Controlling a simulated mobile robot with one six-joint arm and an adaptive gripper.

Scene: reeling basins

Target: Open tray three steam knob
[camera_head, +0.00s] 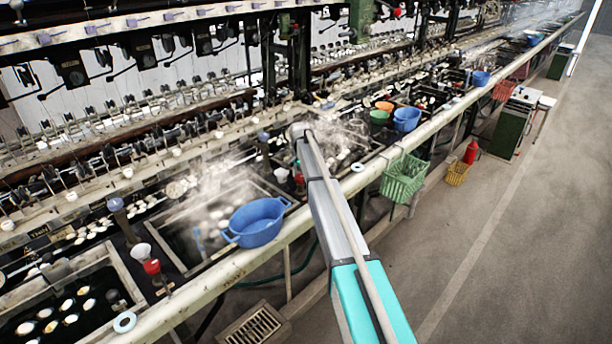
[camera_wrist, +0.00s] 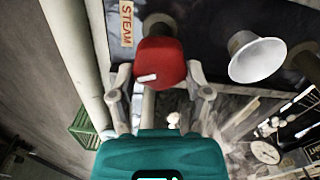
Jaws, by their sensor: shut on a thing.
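In the wrist view a red knob (camera_wrist: 160,62) with a short white mark sits between the two fingertips of my gripper (camera_wrist: 158,76). The fingers are shut on its sides. The white mark lies nearly level, tilted slightly. A label reading STEAM (camera_wrist: 127,24) is on the dark panel just left of the knob. In the head view my arm reaches over the front pipe to the basins, and my gripper cannot be made out. A small red thing (camera_head: 299,178) shows at the arm's left edge; I cannot tell if it is the held knob.
A white funnel-shaped cup (camera_wrist: 256,57) stands right of the knob. A long pale pipe (camera_head: 235,265) runs along the basin front. A blue basket (camera_head: 257,222) rests left of my arm, and a green crate (camera_head: 404,178) hangs right of it.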

